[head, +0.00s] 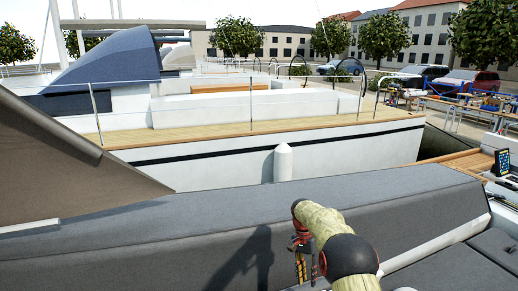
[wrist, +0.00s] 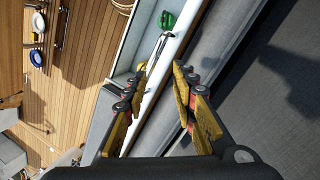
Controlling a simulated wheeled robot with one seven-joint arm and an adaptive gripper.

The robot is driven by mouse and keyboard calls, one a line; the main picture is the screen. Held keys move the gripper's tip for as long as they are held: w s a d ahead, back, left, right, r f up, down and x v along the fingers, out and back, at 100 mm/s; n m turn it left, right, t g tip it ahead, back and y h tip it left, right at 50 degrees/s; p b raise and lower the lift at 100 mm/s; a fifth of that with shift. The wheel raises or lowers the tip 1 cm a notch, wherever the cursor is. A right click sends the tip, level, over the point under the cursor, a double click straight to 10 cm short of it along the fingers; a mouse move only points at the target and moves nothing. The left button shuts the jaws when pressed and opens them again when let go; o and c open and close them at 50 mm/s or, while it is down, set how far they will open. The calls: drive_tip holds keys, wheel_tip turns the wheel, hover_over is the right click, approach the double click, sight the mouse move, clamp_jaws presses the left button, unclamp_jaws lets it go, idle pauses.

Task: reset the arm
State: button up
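My arm (head: 348,255) is bent in front of the long grey cushion in the head view, with its end pointing down. My gripper (head: 301,243) hangs beside the cushion and is small and partly edge-on there. In the wrist view my gripper (wrist: 160,78) has its two yellow-padded fingers apart with nothing between them. A white ledge shows beyond the gap. I cannot tell how far the fingertips are above it.
The long grey cushion (head: 200,235) runs across the head view, with a dark seat at the lower right. In the wrist view a green object (wrist: 167,20) lies near the white ledge (wrist: 165,80), and a blue-and-white round item (wrist: 37,58) is on the wooden deck (wrist: 85,70).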

drive_tip(key=s+r+n+t+b, duration=0.1)
drive_tip(key=s+r+n+b, duration=0.15)
drive_tip(key=s, duration=0.45)
drive_tip(key=s+r+n+t+y+b, duration=0.1)
drive_tip(key=s+r+n+b, duration=0.1)
drive_tip(key=s+r, duration=0.35)
drive_tip(key=s+r+n+t+b, duration=0.1)
drive_tip(key=s+n+b, duration=0.15)
drive_tip(key=s, duration=0.55)
drive_tip(key=s+n+t+b, duration=0.1)
drive_tip(key=s+t+b, duration=0.5)
drive_tip(key=s, duration=1.6)
drive_tip(key=b, duration=0.4)
drive_tip(key=shift+s+d+b, duration=0.25)
drive_tip(key=shift+d+b, duration=0.05)
